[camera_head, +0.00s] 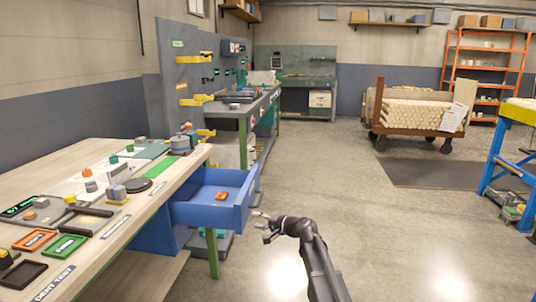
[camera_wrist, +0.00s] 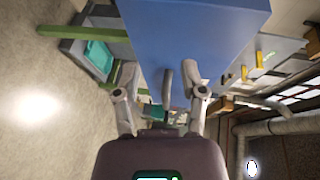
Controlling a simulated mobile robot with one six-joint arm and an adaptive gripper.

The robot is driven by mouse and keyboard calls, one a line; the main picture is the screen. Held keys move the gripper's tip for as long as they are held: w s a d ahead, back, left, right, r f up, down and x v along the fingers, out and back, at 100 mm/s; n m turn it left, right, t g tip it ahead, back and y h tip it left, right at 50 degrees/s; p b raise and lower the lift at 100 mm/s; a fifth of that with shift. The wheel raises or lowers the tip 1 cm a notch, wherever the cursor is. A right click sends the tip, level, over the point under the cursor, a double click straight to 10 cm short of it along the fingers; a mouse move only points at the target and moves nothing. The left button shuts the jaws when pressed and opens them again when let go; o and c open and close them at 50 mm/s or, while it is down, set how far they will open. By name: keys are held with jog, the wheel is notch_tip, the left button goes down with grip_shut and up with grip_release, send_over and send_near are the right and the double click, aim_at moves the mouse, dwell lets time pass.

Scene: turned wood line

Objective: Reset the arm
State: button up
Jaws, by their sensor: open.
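My gripper (camera_head: 263,218) is at the front of an open blue drawer (camera_head: 245,204) under the workbench. In the wrist view my gripper (camera_wrist: 160,82) has its two grey fingers spread apart. The blue drawer front (camera_wrist: 190,35) fills the upper middle of that view. A grey bar (camera_wrist: 168,88), which looks like the drawer handle, shows between the fingers. I cannot tell whether a finger touches it. A small orange item (camera_head: 221,196) lies inside the drawer.
The wooden workbench (camera_head: 150,205) at left carries trays, small parts and a black disc. A cart of wood stock (camera_head: 415,112) stands at the back right, with a blue-legged table (camera_head: 497,150) at the right edge. The floor (camera_head: 350,195) right of the drawer is clear.

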jog(key=s+d+f+n+g+h, duration=0.2)
jog(key=s+d+f+g+h, duration=0.15)
jog(key=s+f, duration=0.4)
jog(key=s+d+f+n+g+h, duration=0.25)
jog(key=s+d+f, duration=0.2)
jog(key=s, duration=0.55)
jog(key=s+d+f+g+h, duration=0.2)
jog(key=s+d+h, duration=0.6)
jog(key=s+d, duration=0.45)
notch_tip(320, 180, up, 33)
jog(key=p, duration=3.4)
jog(key=shift+s+a+f+n, duration=0.2)
jog(key=shift+s+n, duration=0.1)
jog(key=shift+n, duration=0.15)
